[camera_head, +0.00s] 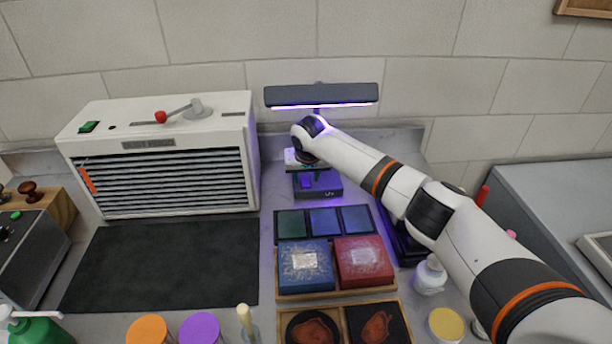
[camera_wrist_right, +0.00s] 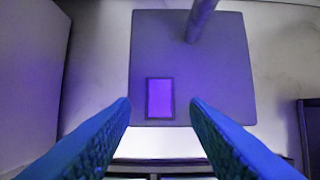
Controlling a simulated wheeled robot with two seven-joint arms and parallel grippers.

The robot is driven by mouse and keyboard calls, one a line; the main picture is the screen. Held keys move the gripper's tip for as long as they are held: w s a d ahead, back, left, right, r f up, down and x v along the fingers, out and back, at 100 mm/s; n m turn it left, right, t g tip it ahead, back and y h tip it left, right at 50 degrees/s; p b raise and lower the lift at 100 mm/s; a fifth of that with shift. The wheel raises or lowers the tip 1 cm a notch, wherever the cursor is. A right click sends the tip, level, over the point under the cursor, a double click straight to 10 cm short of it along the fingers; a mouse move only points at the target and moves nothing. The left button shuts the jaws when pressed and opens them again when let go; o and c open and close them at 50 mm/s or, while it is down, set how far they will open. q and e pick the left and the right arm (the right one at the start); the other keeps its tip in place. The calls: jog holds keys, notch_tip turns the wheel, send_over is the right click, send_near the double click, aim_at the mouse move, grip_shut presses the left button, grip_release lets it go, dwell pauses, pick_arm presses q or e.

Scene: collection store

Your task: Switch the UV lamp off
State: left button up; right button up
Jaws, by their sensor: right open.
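The UV lamp has a long dark hood (camera_head: 321,95) on a post at the back of the bench. A violet-white strip glows along the hood's underside. Its square dark base (camera_head: 331,188) stands below, and the wrist view shows the base (camera_wrist_right: 215,70) with the post rising from it. A purple rectangular switch (camera_wrist_right: 160,98) sits near the base's front edge. My right gripper (camera_wrist_right: 160,106) is open and empty, its blue fingers on either side of the switch in the picture. Contact cannot be told. In the head view my right wrist partly hides the lamp post. My left gripper is out of view.
A white louvred machine (camera_head: 160,160) with a red-knobbed lever stands left of the lamp. In front are three dark tiles (camera_head: 323,222), a blue box (camera_head: 306,265) and a red box (camera_head: 364,260). A dark mat (camera_head: 165,265) lies clear at left.

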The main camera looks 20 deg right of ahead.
aim_at(306, 183)
jog(key=shift+w+f, duration=0.25)
jog(key=shift+f, duration=0.45)
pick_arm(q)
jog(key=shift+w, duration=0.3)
pick_arm(e)
jog(key=shift+w+d+f, duration=0.1)
jog(key=shift+f, duration=0.15)
jog(key=shift+c, duration=0.3)
